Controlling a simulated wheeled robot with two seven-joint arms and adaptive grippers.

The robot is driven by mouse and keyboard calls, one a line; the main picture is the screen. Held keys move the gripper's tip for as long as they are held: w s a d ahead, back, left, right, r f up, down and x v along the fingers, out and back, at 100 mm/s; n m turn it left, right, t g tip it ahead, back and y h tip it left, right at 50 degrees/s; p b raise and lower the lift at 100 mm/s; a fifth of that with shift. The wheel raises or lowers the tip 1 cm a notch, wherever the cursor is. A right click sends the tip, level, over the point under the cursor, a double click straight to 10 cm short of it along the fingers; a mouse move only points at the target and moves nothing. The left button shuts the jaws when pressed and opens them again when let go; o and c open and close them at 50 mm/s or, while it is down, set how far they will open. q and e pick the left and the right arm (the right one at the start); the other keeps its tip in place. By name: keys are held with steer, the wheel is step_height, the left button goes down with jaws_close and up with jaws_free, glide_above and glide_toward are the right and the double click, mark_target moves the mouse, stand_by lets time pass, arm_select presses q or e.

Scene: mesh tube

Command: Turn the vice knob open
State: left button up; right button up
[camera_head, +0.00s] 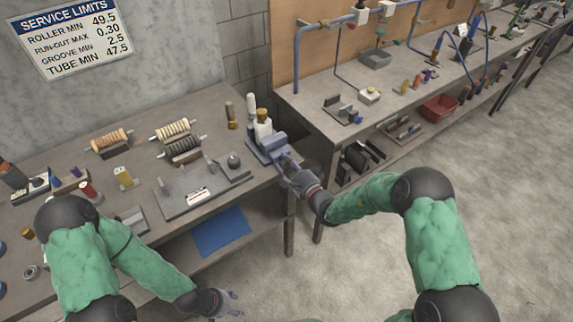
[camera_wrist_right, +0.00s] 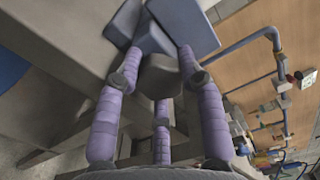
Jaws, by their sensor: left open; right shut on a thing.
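The blue vice (camera_head: 268,146) is at the right front corner of the left workbench; its blue body also shows at the top of the right wrist view (camera_wrist_right: 150,38). The dark grey vice knob (camera_wrist_right: 160,76) sits between the purple fingers of my right gripper (camera_head: 287,164), which are shut around it. In the head view the knob is mostly hidden by these fingers. A white bottle-like part with a brown cap stands at the vice, touching or just behind it; I cannot tell which. My left gripper (camera_head: 230,304) is open and empty, low in front of the bench.
The left workbench (camera_head: 225,100) holds several rollers, a grey fixture plate (camera_head: 205,185) and small parts. A blue mat (camera_head: 220,231) lies on its lower shelf. A second bench (camera_head: 340,95) with blue pipes and a red bin (camera_head: 439,107) stands right. Open floor lies in front.

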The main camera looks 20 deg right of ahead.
steer(key=n, duration=0.2)
steer(key=n+b, duration=0.1)
steer(key=n, duration=0.1)
steer(key=shift+a+r, duration=0.15)
steer(key=shift+n, duration=0.3)
stand_by(0.3)
steer(key=o, duration=0.9)
steer(key=shift+a+f, duration=0.15)
steer(key=shift+f, duration=0.05)
steer(key=shift+s+d, duration=0.4)
steer(key=shift+s, duration=0.2)
steer(key=v, duration=1)
steer(key=shift+s, duration=0.4)
